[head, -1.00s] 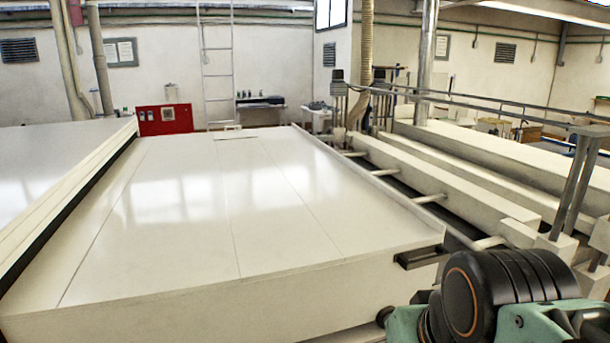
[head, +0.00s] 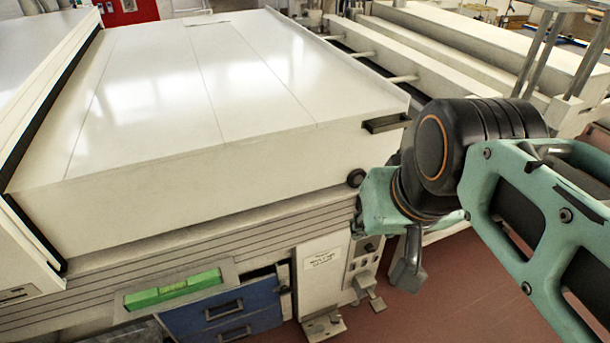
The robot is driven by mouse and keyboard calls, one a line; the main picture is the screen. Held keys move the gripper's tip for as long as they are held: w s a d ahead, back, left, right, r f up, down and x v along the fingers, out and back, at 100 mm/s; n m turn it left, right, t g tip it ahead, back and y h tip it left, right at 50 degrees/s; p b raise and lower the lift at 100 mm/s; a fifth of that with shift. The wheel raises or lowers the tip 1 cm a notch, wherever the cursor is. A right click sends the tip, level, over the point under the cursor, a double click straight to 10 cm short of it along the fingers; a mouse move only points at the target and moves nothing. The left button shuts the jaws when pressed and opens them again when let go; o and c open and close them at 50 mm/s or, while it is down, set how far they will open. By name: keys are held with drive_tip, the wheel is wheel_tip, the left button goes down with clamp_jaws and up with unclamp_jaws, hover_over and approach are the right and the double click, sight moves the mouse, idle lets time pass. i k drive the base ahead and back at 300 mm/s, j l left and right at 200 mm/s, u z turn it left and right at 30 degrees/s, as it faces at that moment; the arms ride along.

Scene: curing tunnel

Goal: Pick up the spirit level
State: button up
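The spirit level (head: 178,288) is a bright green bar in the lower left of the head view. It lies roughly level on a grey ledge or tray (head: 228,271) in front of the big white machine. My arm comes in from the right, and its end, with a grey part that looks like my gripper (head: 408,265), hangs well to the right of the level and apart from it. The fingertips cannot be made out, so its opening does not show. I see nothing held.
The white curing tunnel (head: 250,150) fills the left and middle, with a ribbed front below its top. A blue drawer unit (head: 222,312) stands just below the level. A white control box (head: 321,275) stands right of it. Red-brown floor (head: 440,305) is open at the lower right.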

sight(154, 295)
drive_tip(key=k+l, duration=0.15)
drive_tip(key=k, duration=1.25)
